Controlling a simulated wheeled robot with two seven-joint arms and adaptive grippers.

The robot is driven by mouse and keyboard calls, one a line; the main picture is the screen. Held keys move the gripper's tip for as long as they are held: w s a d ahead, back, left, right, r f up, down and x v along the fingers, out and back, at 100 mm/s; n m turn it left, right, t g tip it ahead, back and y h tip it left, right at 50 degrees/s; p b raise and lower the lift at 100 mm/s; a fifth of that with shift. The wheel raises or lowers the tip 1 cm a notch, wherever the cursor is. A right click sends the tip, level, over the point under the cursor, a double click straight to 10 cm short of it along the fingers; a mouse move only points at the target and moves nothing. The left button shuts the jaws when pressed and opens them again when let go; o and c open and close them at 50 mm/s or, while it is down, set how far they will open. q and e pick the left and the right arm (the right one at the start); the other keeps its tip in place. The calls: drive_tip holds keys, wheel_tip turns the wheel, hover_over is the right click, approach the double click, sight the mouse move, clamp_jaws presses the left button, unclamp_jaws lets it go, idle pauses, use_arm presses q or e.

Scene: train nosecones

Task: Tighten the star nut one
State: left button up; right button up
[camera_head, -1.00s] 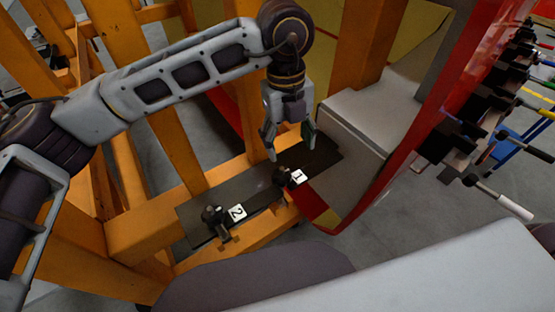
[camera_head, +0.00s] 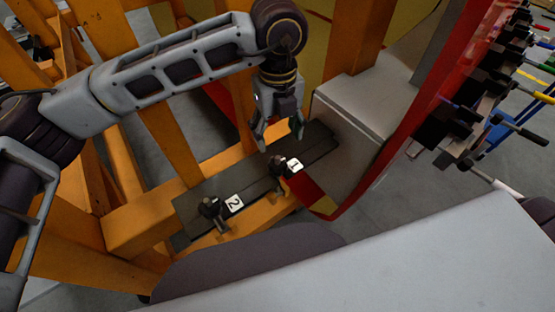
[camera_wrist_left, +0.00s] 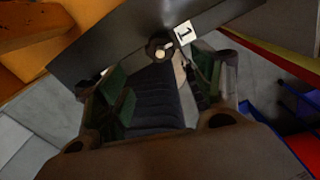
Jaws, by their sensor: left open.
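Star nut one, a small black knob (camera_head: 277,165), sits on a dark plate (camera_head: 252,187) beside a white label marked 1 (camera_head: 294,164). It also shows at the top middle of the left wrist view (camera_wrist_left: 157,46), with a pale spot on its lower left. My left gripper (camera_head: 280,140) points down just behind and above the knob in the head view. Its fingers are apart with nothing between them. In the left wrist view the green-padded fingers (camera_wrist_left: 165,85) stand below the knob in the picture, apart from it. My right gripper is not in view.
A second black knob (camera_head: 211,208) with a label marked 2 (camera_head: 233,203) sits further left on the plate. Orange beams (camera_head: 150,222) surround it. A grey box (camera_head: 362,115) and a red curved panel (camera_head: 440,90) stand close on the right. A tool rack (camera_head: 455,125) is beyond.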

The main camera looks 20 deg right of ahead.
sight(277, 156)
use_arm(q)
wheel_tip(277, 156, down, 12)
drive_tip(key=shift+r+p, duration=0.15)
drive_tip(key=shift+p, duration=0.8)
drive_tip(key=c, duration=1)
